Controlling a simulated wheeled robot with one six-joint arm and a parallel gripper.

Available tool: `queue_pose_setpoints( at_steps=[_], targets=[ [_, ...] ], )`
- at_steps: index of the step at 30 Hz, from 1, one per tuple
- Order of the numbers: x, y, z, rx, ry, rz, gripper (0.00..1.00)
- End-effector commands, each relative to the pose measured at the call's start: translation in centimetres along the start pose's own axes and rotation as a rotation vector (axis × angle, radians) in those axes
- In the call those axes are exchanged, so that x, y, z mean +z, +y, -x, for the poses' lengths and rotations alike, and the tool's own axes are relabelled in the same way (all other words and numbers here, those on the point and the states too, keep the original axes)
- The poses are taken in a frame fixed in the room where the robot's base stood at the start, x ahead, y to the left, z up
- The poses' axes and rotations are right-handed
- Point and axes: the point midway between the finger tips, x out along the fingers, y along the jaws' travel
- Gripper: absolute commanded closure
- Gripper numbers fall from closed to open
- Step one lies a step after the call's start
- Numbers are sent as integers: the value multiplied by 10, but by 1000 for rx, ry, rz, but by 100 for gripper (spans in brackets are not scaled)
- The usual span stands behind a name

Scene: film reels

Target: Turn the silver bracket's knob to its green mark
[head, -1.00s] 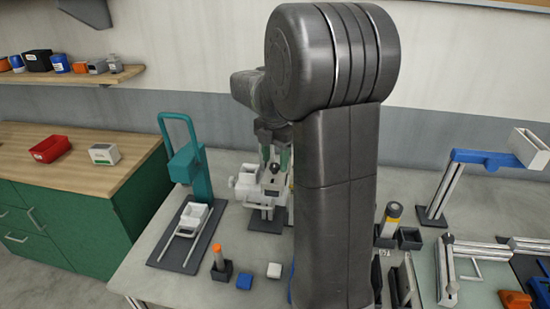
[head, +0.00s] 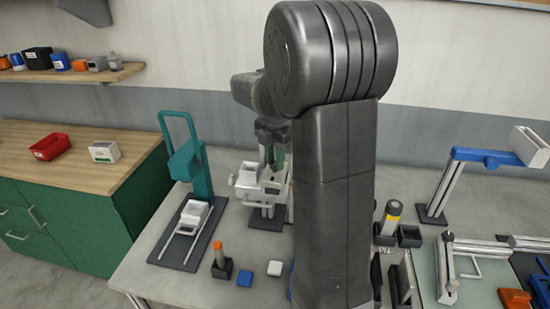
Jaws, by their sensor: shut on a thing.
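The silver-white bracket (head: 248,192) stands on a dark base plate behind the table's middle, just left of my arm. It has a pale tray-like part and a white loop handle. My gripper (head: 275,161) points down over its upper part, with greenish fingers shut on what appears to be the bracket's knob. The fingers hide the knob almost wholly. I cannot make out the green mark or which way the knob points. My own arm column covers the bracket's right side.
A teal press (head: 190,172) on a dark plate stands close on the left. A black holder with an orange-topped tool (head: 219,262), a blue block (head: 245,280) and a white block (head: 274,270) lie in front. A blue-armed stand (head: 482,156) is at the right.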

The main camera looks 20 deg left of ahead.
Motion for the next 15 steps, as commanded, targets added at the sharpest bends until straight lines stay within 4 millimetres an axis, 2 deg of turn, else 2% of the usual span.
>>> queue_pose_setpoints(
  at_steps=[8,15],
  targets=[
    [0,0,0,1,0,-178,97],
    [0,0,1,1,0,-404,97]
  ],
)
